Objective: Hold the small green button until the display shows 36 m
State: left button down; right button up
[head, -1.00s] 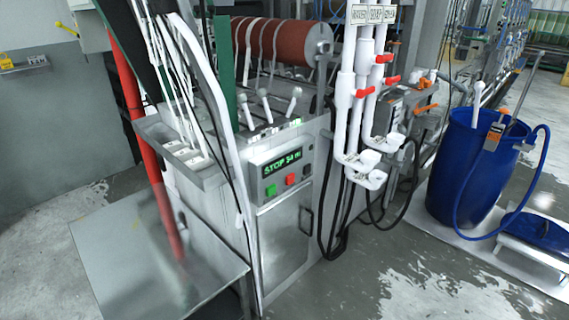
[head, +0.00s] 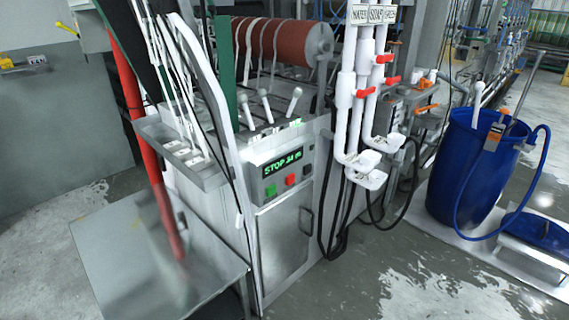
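The control panel (head: 262,187) sits on the front of the grey machine. Its display (head: 282,163) glows green and appears to read STOP 34 m. Below the display are a green button (head: 271,190) at the left and a red button (head: 290,180) beside it. A smaller button (head: 307,170) sits to the right, its colour too small to tell. Nothing touches the buttons. Neither of my grippers is in view.
White pipes (head: 345,110) with red valve handles stand right of the panel. A blue barrel (head: 465,165) stands farther right. A metal table (head: 110,255) and a red post (head: 150,150) are at the left. The wet floor before the machine is open.

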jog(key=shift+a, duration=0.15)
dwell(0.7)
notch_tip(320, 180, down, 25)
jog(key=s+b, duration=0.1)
jog(key=b, duration=2.4)
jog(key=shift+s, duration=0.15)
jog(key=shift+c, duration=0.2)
